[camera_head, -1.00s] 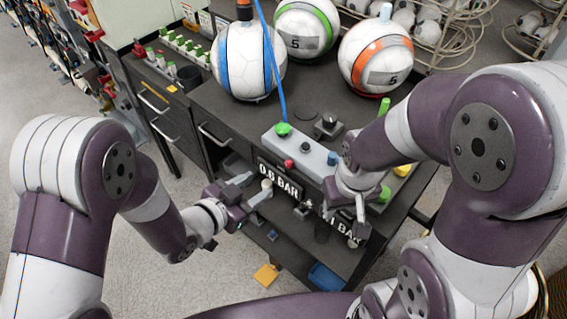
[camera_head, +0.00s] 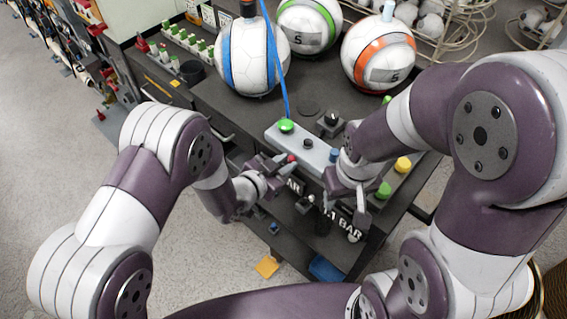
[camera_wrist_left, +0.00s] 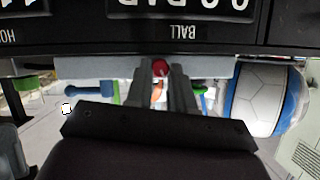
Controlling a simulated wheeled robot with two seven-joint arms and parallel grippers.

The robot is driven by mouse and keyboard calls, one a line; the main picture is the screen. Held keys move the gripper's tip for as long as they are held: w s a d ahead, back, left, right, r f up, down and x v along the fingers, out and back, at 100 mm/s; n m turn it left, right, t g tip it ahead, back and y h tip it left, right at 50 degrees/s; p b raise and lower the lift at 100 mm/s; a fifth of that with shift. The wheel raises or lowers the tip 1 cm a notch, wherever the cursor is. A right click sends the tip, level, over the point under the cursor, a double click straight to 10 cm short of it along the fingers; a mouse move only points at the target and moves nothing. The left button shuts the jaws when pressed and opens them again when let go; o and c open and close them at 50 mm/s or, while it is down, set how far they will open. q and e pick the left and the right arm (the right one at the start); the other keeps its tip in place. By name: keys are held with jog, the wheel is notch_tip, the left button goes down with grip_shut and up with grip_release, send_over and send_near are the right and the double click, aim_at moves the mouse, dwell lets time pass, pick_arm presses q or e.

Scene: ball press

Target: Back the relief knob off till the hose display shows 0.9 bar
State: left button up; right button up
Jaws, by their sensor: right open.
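A grey control box (camera_head: 318,157) on the bench carries a green button (camera_head: 286,125), a black knob (camera_head: 308,144), a red knob (camera_head: 292,158) and a blue knob (camera_head: 333,156). No readable label marks the relief knob. The hose display (camera_head: 345,230) reads about 1.1 BAR, partly hidden by my right gripper. My left gripper (camera_head: 279,163) is at the red knob, fingers apart; in the left wrist view the red knob (camera_wrist_left: 160,68) shows between the fingertips. Contact is unclear. My right gripper (camera_head: 347,197) is open in front of the box's right end.
Blue-striped (camera_head: 250,58), green-striped (camera_head: 309,25) and orange-striped (camera_head: 378,52) balls stand at the back of the bench. A blue hose (camera_head: 277,70) runs down to the box. The ball display (camera_wrist_left: 185,12) is cut off in the left wrist view. An open shelf lies below.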

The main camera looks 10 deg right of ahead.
pick_arm(q)
grip_shut()
jog(key=shift+w+a+n+g+h, duration=0.15)
jog(key=shift+n+g+h, duration=0.15)
jog(key=shift+n+g, duration=0.35)
jog(key=shift+w+n+g+h+p, duration=0.15)
jog(key=shift+n+g+h, duration=0.25)
jog(key=shift+n, duration=0.45)
jog(key=shift+n+g+h+p, duration=0.15)
jog(key=shift+n+g+h, duration=0.2)
jog(key=shift+n, duration=0.45)
jog(key=o, duration=0.9)
grip_release()
jog(key=shift+c, duration=0.2)
jog(key=shift+a, duration=0.1)
